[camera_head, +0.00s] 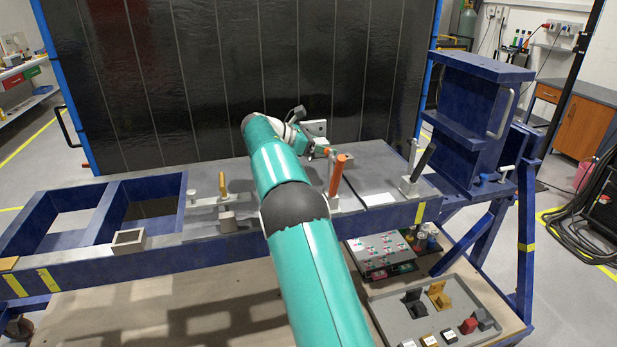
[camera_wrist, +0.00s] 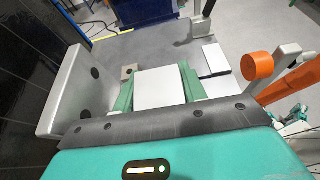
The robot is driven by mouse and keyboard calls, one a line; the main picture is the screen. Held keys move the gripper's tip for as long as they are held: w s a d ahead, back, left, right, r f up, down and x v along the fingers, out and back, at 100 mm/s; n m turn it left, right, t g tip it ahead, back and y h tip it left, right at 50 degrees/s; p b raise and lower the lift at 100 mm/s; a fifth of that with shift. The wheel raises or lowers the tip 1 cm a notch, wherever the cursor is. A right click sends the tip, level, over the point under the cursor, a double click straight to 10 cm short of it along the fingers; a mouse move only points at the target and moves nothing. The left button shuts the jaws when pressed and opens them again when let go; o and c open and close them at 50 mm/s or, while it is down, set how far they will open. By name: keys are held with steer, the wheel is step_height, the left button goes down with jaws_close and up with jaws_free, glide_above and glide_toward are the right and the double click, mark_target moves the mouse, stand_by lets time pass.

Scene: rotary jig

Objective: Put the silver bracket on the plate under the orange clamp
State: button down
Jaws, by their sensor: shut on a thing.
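The silver bracket (camera_wrist: 72,92) is in my gripper (camera_wrist: 157,85). In the wrist view its tall upright with dark holes stands left of the green fingers, and a pale flat face shows between them. In the head view the bracket (camera_head: 315,128) shows beyond my wrist, above the table top. The orange clamp (camera_head: 338,174) has its handle raised, to the right of my arm. In the wrist view the orange clamp (camera_wrist: 257,66) is right of my gripper. A light plate (camera_head: 380,199) lies right of the clamp; it also shows in the wrist view (camera_wrist: 215,60). The spot under the clamp is partly hidden.
A black-handled clamp (camera_head: 424,158) stands on the right of the blue table, and a yellow-handled one (camera_head: 222,185) on the left. A dark panel (camera_head: 220,80) rises behind. A grey tray (camera_head: 435,310) with several blocks lies lower right.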

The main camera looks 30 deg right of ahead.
mark_target(325, 158)
step_height(325, 158, down, 4)
steer(key=shift+s+d+r, duration=0.1)
steer(key=shift+s, duration=0.05)
steer(key=shift+s+f, duration=0.15)
steer(key=shift+f, duration=2.75)
steer(key=shift+f, duration=0.15)
steer(key=c, duration=0.8)
jaws_free()
